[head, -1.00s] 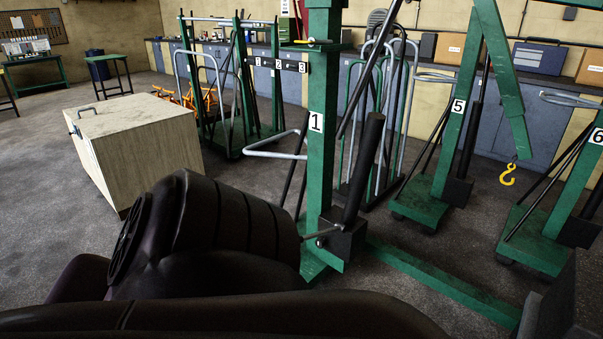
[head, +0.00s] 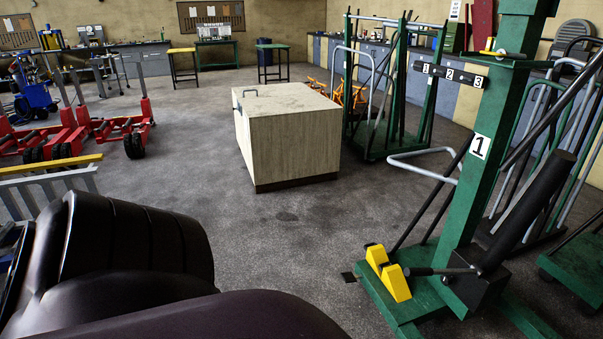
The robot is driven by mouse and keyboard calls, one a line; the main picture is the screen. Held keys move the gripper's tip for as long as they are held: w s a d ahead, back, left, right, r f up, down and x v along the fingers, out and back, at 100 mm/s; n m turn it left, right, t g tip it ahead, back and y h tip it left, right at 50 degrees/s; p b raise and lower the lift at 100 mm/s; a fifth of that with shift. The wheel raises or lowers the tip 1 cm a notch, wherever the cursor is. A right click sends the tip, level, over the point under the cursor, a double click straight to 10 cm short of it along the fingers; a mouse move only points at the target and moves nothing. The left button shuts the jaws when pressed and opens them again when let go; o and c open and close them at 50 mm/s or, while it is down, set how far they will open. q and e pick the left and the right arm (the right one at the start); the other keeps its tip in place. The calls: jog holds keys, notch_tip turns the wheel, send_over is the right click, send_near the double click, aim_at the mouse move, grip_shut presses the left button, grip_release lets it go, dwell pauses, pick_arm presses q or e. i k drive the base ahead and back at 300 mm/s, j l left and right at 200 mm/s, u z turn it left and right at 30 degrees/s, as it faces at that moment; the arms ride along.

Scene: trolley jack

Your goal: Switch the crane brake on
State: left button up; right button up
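The green crane marked 1 (head: 467,185) stands at the right, with a black cylinder (head: 527,210) slanting up beside its post. A short dark lever (head: 438,271) sticks out to the left from the black block low on the post. Neither gripper shows; only large dark parts of my own arm fill the lower left, apart from the crane in the picture.
A pale box-shaped cabinet (head: 290,140) stands mid-floor. Red jacks (head: 125,125) and a yellow-topped railing (head: 50,168) are at the left. A green rack (head: 395,90) and a grey loop handle (head: 420,165) are behind the crane. Bare floor lies between cabinet and crane.

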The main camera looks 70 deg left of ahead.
aim_at(348, 277)
jog(key=u, duration=1.6)
jog(key=i+j+z, duration=0.1)
jog(key=z, duration=0.25)
jog(key=j+z, duration=0.1)
jog(key=z, duration=0.2)
jog(key=i+j+z, duration=0.15)
jog(key=z, duration=0.2)
jog(key=i+j+z, duration=0.1)
jog(key=j+z, duration=0.15)
jog(key=j, duration=0.15)
jog(key=i+j+z, duration=0.2)
jog(key=j, duration=0.2)
jog(key=i+j+z, duration=0.15)
jog(key=j, duration=1.6)
jog(key=k, duration=0.05)
